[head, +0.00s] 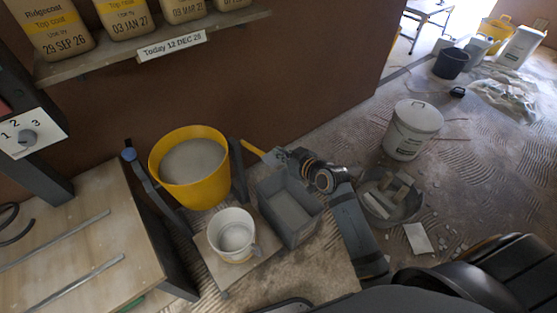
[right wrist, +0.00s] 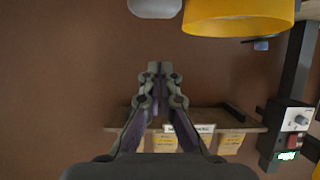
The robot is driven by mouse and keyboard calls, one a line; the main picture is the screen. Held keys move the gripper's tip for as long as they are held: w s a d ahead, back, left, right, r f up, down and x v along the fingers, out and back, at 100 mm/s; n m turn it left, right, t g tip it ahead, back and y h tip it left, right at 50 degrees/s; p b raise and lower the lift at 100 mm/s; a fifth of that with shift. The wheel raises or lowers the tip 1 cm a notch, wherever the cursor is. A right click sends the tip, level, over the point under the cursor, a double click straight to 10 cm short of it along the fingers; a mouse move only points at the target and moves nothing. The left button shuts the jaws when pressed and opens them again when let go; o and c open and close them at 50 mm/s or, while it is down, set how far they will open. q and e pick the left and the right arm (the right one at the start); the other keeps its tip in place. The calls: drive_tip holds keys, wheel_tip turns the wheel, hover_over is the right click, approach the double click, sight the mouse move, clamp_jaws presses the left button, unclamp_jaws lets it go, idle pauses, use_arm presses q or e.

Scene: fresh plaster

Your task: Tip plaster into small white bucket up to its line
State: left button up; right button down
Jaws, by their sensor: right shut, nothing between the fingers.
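The yellow bucket (head: 215,180) stands upright behind the small white bucket, with grey plaster (head: 192,160) inside between dark uprights. The small white bucket (head: 232,250) stands upright on a pale board in front of it. Its inside looks pale; I cannot make out its line or how full it is. My right gripper (head: 277,156) is shut and empty, right of the yellow bucket and apart from it. In the right wrist view its fingers (right wrist: 160,72) are together, with the yellow bucket (right wrist: 240,22) and the white bucket (right wrist: 155,8) at the top edge. My left gripper is not in view.
A grey tub (head: 298,232) stands right of the white bucket. A yellow-handled tool (head: 254,148) lies near my right gripper. A bench with metal strips (head: 60,240) is at left. A shelf (head: 110,62) holds bags. A lidded white bucket (head: 412,135) and a rubble tub stand on the floor.

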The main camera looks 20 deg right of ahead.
sight(279, 160)
drive_tip(key=shift+x, duration=1.05)
drive_tip(key=shift+s+d+f, duration=0.1)
drive_tip(key=shift+s+f, duration=0.05)
drive_tip(key=shift+f, duration=0.85)
drive_tip(key=shift+s+d+f, duration=0.1)
drive_tip(key=shift+s+f, duration=0.05)
drive_tip(key=shift+f, duration=0.9)
